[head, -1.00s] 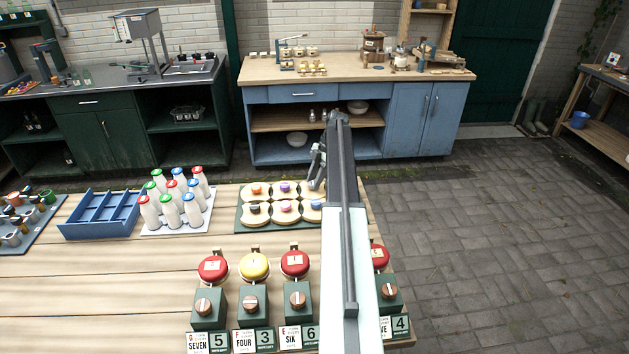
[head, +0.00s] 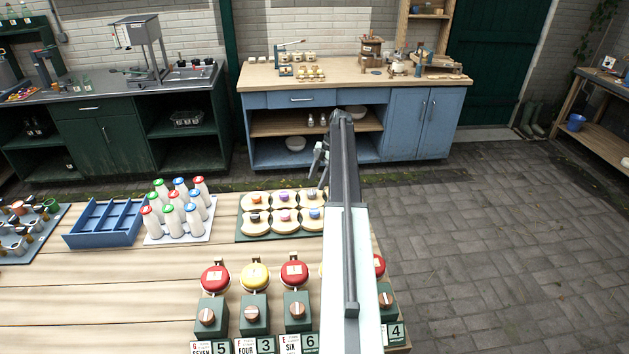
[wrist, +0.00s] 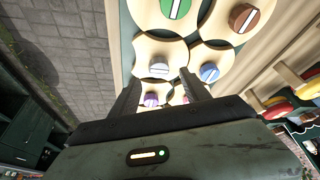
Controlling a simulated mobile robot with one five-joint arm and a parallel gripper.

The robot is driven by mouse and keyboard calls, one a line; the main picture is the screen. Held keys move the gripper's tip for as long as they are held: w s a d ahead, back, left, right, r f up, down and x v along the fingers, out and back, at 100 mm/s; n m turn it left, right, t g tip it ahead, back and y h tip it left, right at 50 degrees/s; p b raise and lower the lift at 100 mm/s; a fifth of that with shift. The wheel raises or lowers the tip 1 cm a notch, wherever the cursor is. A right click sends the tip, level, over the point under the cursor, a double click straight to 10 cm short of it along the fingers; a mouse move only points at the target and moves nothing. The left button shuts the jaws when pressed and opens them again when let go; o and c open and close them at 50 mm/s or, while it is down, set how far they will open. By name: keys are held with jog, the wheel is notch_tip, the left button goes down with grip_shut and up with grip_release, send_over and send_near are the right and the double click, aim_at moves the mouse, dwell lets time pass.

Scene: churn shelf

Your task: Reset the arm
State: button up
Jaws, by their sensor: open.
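My gripper (head: 320,165) hangs from the end of my raised arm, small in the head view, in front of the far bench and near the table's back edge. In the wrist view its two dark fingers (wrist: 160,92) stand apart with nothing visible held between them. Beyond the fingers lie cream discs with coloured knobs (wrist: 160,52) on a green board. The same board (head: 239,232) shows in the head view, left of my arm. The height of the fingers above the discs is hard to tell.
Bottles with coloured caps (head: 174,217) stand on a white tray, beside a blue divided tray (head: 105,240). Dial units with red and yellow domes (head: 254,277) line the table's front; my arm partly covers one. A blue bench (head: 300,100) stands behind. Paved floor (head: 480,220) at right is open.

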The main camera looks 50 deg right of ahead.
jog(key=p+v, duration=0.1)
jog(key=v, duration=0.2)
dwell(0.4)
